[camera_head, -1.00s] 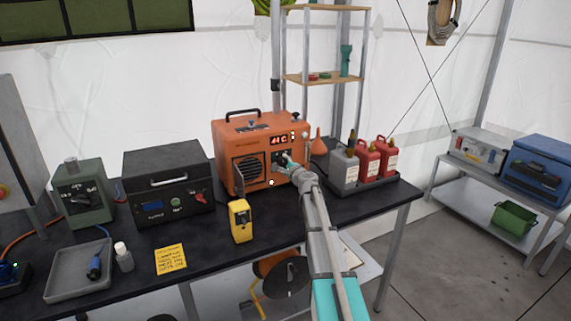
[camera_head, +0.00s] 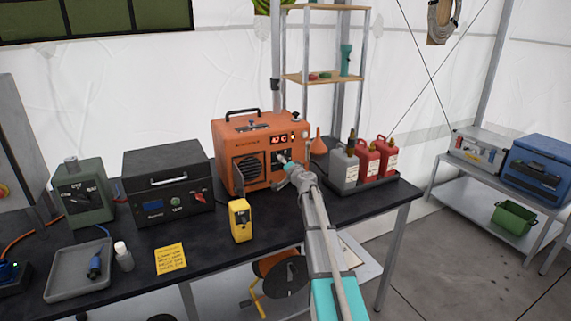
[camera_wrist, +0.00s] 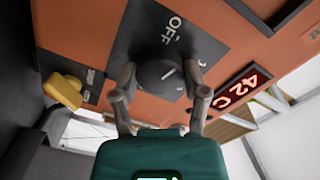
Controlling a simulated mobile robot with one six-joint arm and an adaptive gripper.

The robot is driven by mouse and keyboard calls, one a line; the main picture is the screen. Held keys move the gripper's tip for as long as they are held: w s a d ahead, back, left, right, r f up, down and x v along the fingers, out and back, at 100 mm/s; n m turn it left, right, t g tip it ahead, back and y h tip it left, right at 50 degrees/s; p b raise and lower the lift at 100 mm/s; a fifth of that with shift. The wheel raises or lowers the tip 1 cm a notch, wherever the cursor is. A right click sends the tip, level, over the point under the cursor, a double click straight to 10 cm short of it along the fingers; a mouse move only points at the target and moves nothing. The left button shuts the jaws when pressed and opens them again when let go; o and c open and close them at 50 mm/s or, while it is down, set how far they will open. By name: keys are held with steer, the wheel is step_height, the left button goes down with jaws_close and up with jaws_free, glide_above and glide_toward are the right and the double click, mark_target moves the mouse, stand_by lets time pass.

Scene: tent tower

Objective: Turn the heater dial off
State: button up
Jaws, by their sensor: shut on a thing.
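The orange heater (camera_head: 240,132) stands on the black table, its front dark panel facing my arm. In the wrist view its dark round dial (camera_wrist: 160,78) has a short white mark and sits on a dark plate under a white OFF label (camera_wrist: 170,30). My gripper (camera_wrist: 160,82) has one finger on each side of the dial and is shut on it. The wrist view shows a red display reading 42 C (camera_wrist: 236,88). In the head view my gripper (camera_head: 283,163) is at the heater's front, and the dial is mostly hidden there.
A yellow device (camera_head: 240,220) stands in front of the heater. To the right, a tray holds a grey can (camera_head: 343,170) and red bottles (camera_head: 367,162), close to my arm. A black box (camera_head: 165,180) stands left of the heater. The table's front edge runs under my arm.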

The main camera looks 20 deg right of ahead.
steer(key=shift+n, duration=1.2)
steer(key=o, duration=1.1)
steer(key=shift+o, duration=0.2)
steer(key=shift+s, duration=0.1)
steer(key=s, duration=0.7)
steer(key=shift+s, duration=0.15)
steer(key=shift+s, duration=0.1)
